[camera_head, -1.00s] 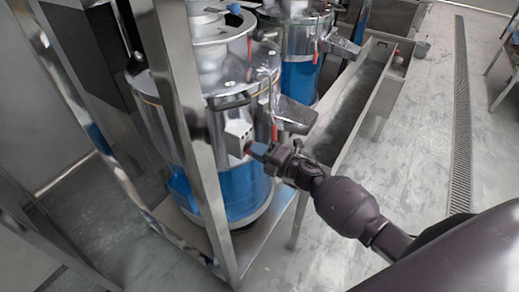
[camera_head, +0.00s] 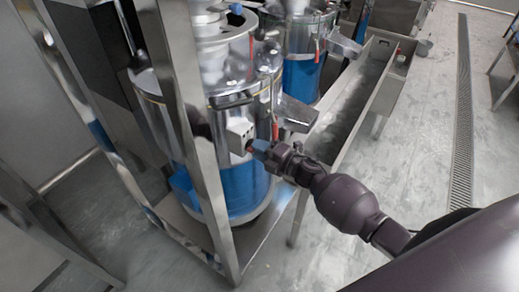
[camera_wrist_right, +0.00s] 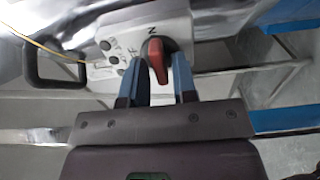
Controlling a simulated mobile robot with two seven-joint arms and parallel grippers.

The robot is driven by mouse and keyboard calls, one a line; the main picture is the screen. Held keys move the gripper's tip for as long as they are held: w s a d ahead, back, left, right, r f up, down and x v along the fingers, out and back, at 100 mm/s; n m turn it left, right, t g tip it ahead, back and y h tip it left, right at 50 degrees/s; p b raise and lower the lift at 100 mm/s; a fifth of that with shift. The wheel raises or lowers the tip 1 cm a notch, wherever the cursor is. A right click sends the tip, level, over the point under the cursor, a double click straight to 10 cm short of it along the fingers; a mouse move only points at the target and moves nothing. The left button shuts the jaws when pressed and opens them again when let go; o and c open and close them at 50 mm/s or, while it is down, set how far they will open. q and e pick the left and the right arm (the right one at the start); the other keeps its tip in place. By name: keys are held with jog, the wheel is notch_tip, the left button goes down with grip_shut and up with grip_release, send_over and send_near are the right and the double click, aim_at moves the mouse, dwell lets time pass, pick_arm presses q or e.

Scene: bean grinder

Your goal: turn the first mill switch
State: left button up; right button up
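The first mill (camera_head: 243,188) is a steel drum with a blue lower part, behind a steel post in the head view. A light grey switch box (camera_head: 240,134) is on its side. The box's red switch (camera_wrist_right: 157,60) shows in the right wrist view, pointing roughly up and down, below an "N"-like mark. My right gripper (camera_head: 257,149) is at the box. In the right wrist view its two blue-grey fingertips (camera_wrist_right: 160,64) are apart, one on each side of the red switch. I cannot tell whether they touch it. My left gripper is out of view.
A second blue and steel mill (camera_head: 301,75) stands behind. A long steel trough (camera_head: 352,105) runs to the right of the mills. A steel frame post (camera_head: 196,140) stands in front of the first mill. The floor to the right is clear around a drain grate (camera_head: 462,120).

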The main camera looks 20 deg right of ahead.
jog(key=shift+o, duration=0.8)
jog(key=v, duration=1.1)
jog(key=shift+w, duration=0.1)
